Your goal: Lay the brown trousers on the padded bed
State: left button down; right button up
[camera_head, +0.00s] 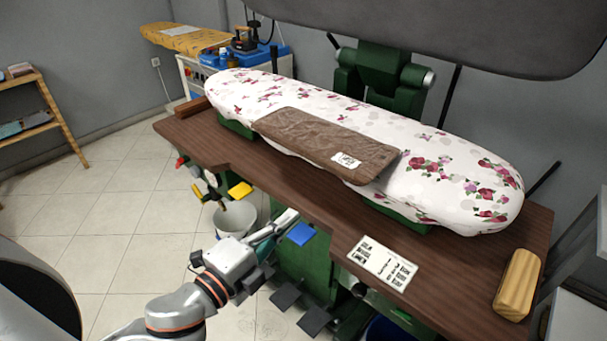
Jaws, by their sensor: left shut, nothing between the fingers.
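The brown trousers (318,135) lie folded flat on the floral padded bed (440,160). They cover the middle of its front side, and their right end, with a white label (346,160), hangs slightly past the front edge. My left gripper (292,214) is shut and empty. It is in front of the brown table, below and left of the trousers and apart from them. My right gripper is not in view.
The brown table (280,185) carries a printed card (382,263) and a wooden block (517,284). A dark upper press plate (450,30) overhangs the bed. A bucket (235,217) stands on the floor near my left arm. Open floor lies at left.

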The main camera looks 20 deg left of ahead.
aim_at(307, 160)
pick_arm(q)
jog(key=shift+m, duration=0.4)
jog(key=x, duration=0.4)
jog(key=a+r+b+x, duration=0.1)
jog(key=x, duration=0.3)
jog(key=a+r+x, duration=0.1)
jog(key=x, duration=0.3)
jog(key=shift+w, duration=0.35)
jog(key=shift+w+a, duration=0.2)
jog(key=shift+w, duration=0.2)
jog(key=shift+r, duration=0.1)
jog(key=w+a, duration=0.1)
jog(key=w, duration=0.1)
jog(key=w+a+p, duration=0.1)
jog(key=w+a, duration=0.1)
jog(key=w, duration=0.1)
jog(key=shift+w+a+r+p, duration=0.1)
jog(key=shift+w+p, duration=0.2)
jog(key=shift+p, duration=0.05)
jog(key=shift+w+a, duration=0.2)
jog(key=shift+w, duration=0.2)
